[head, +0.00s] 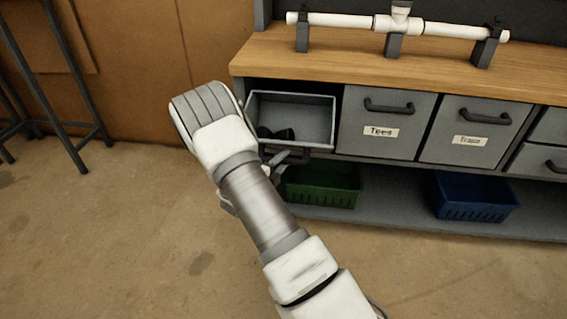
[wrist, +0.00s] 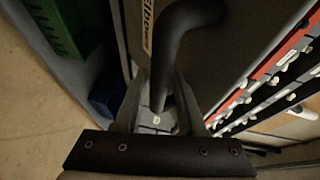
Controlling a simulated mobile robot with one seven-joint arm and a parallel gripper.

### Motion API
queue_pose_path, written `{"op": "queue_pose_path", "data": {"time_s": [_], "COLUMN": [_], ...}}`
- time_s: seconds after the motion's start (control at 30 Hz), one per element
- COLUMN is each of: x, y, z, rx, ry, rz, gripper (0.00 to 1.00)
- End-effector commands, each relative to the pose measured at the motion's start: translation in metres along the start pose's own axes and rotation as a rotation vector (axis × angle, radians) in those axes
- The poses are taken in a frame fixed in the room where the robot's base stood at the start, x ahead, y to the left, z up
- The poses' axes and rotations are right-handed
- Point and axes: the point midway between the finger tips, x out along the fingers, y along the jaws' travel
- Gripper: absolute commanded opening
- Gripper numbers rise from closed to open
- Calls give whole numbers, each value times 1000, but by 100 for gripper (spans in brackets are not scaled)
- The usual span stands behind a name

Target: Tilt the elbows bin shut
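The elbows bin (head: 309,119) is the leftmost bin under the worktop in the head view. It is tilted out, its open top showing dark fittings (head: 277,133) inside. Its label (wrist: 147,28), partly readable, and its thick dark handle (wrist: 178,40) show in the wrist view. My gripper (wrist: 161,85) has one finger on each side of the handle, with little or no gap visible. In the head view my gripper (head: 287,157) is at the bin's lower front, and my arm hides part of the bin's left side.
The Tees bin (head: 378,146) and another labelled bin (head: 470,120) to its right are shut. A green crate (head: 325,187) and a blue crate (head: 474,197) stand on the shelf below. A white pipe on stands (head: 340,20) lies on the worktop (head: 400,62).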

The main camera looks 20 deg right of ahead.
Motion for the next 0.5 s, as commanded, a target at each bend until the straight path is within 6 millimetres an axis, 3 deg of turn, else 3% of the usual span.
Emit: {"op": "queue_pose_path", "data": {"time_s": [0.27,0.5], "x": [2,2], "y": [-1,0], "z": [0,0], "rx": [0,0], "ry": [0,0], "rz": [-1,-1], "gripper": [39,0]}}
